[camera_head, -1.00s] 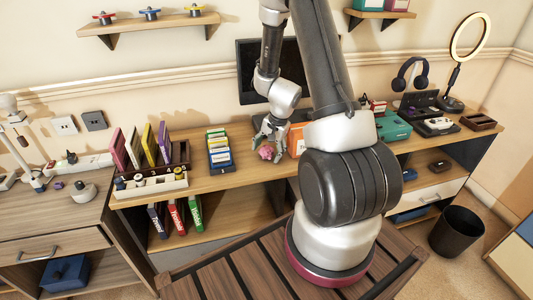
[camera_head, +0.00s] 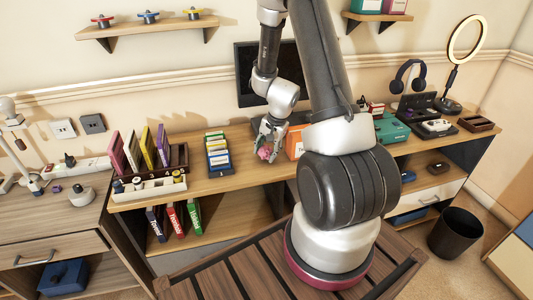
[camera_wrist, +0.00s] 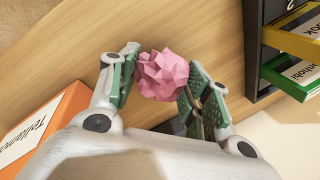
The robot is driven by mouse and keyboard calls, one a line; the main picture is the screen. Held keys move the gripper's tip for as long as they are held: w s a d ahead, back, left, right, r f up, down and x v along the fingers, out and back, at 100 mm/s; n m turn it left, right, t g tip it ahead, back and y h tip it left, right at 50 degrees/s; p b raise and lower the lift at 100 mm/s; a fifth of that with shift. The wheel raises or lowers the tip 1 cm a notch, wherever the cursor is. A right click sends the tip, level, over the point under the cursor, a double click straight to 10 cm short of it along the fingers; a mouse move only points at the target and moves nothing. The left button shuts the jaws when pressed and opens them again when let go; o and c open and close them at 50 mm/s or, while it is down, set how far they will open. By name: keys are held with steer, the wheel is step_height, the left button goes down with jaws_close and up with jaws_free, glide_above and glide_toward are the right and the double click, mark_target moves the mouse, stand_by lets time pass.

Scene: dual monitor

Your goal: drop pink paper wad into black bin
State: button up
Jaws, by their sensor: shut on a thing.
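The pink paper wad (camera_head: 264,154) is a crumpled ball at the desk's front part, below the monitor. It also shows large in the wrist view (camera_wrist: 162,75). My gripper (camera_head: 266,150) is shut on the wad, with one green-padded finger on each side of it in the wrist view (camera_wrist: 158,84). Whether the wad still touches the desk I cannot tell. The black bin (camera_head: 456,232) stands on the floor at the lower right, well away from my gripper, and looks empty inside.
The wooden desk (camera_head: 235,183) holds a card rack (camera_head: 218,155) left of my gripper and an orange box (camera_head: 295,141) close on its right. Both show near the fingers in the wrist view. A drawer unit (camera_head: 437,192) stands left of the bin.

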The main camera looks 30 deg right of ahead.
mark_target(266, 148)
step_height(266, 148, up, 9)
steer(key=shift+f, duration=0.1)
steer(key=shift+a, duration=0.1)
stand_by(0.3)
